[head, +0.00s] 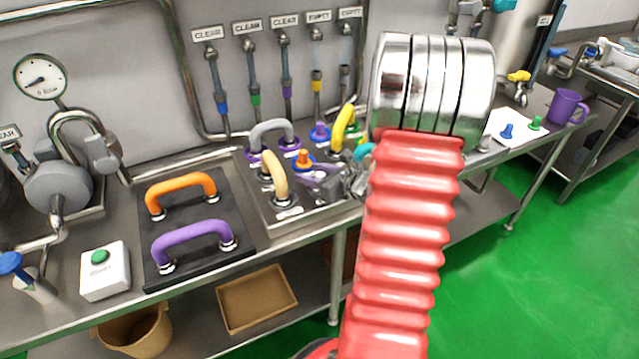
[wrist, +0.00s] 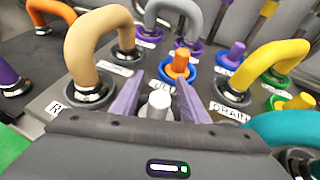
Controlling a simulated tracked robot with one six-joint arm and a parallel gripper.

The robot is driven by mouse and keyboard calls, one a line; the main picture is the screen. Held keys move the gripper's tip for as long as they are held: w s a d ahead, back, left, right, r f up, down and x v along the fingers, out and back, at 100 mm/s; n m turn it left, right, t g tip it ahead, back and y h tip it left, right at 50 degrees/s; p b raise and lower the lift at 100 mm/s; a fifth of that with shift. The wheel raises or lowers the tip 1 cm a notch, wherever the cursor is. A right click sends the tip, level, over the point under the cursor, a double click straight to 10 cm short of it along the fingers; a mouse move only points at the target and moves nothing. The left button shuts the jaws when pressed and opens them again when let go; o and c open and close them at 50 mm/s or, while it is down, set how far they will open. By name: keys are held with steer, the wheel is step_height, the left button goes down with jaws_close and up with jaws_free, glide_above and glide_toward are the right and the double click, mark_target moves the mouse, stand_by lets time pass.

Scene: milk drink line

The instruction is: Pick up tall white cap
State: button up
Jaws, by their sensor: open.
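The tall white cap (wrist: 158,105) shows in the wrist view as a pale upright cylinder, low in the middle of the picture. My gripper (wrist: 159,82) is open, with one purple finger on each side of the cap. I cannot tell whether the fingers touch it. The gripper body hides the cap's base. In the head view my gripper (head: 318,178) is over the front right of the steel panel (head: 256,205), and the white cap cannot be made out there.
An orange cap on a blue base (wrist: 180,66) stands just behind the fingers. A tan handle (wrist: 92,45) rises close on the left, and a yellow handle (wrist: 275,62) on the right. A grey handle (wrist: 172,10) arches behind. A teal handle (wrist: 285,128) is near right.

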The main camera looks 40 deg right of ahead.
jaws_close()
stand_by(0.3)
step_height(320, 180, up, 10)
stand_by(0.9)
stand_by(0.4)
